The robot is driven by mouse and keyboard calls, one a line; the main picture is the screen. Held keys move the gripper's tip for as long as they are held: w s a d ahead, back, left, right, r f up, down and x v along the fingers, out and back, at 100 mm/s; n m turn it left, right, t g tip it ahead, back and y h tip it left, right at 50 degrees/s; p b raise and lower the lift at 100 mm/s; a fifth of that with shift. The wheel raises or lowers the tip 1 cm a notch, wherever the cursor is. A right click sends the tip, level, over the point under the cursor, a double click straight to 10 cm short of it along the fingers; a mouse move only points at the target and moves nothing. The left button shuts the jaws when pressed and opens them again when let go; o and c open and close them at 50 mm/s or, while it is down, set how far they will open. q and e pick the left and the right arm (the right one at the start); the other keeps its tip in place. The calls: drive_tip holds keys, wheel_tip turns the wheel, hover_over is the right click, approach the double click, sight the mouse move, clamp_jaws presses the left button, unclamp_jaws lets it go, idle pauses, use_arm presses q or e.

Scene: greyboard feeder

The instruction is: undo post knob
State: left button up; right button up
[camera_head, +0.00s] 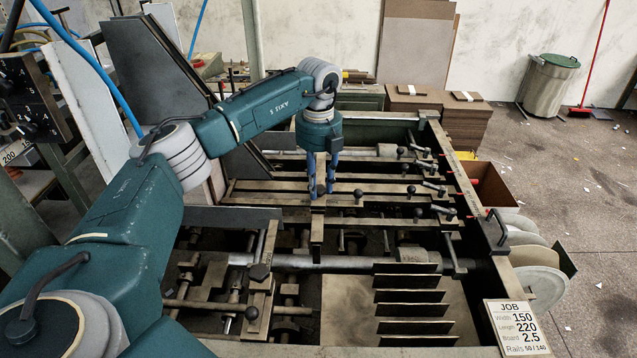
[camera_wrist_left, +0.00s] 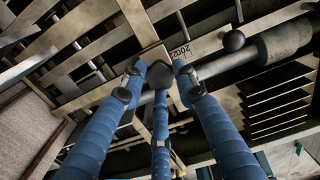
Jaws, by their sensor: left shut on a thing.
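My left gripper (camera_head: 320,184) reaches down over the middle of the feeder from the left, its blue fingers pointing down. It is shut on a dark round knob (camera_head: 319,190) above a post on the cross rails. In the left wrist view, the three blue fingers (camera_wrist_left: 158,84) close around the dark knob (camera_wrist_left: 160,73), which is partly hidden by them. A pale scale strip (camera_wrist_left: 180,52) marked with digits lies just beyond the knob. The threads under the knob are hidden. My right gripper is in neither view.
Other dark ball knobs, such as one at the rail (camera_head: 358,194), stand close by. Lever handles line the right side rail (camera_head: 455,185). A job sign (camera_head: 517,328) stands at the front right. Stacked greyboard (camera_head: 466,122) is behind, and open floor is to the right.

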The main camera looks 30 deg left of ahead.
sight(319, 188)
use_arm(q)
drive_tip(key=shift+w+r, duration=0.1)
drive_tip(key=shift+r, duration=0.1)
drive_tip(key=o, duration=1.2)
drive_tip(key=shift+f, duration=0.1)
wheel_tip(319, 188, up, 12)
drive_tip(key=shift+r, duration=0.1)
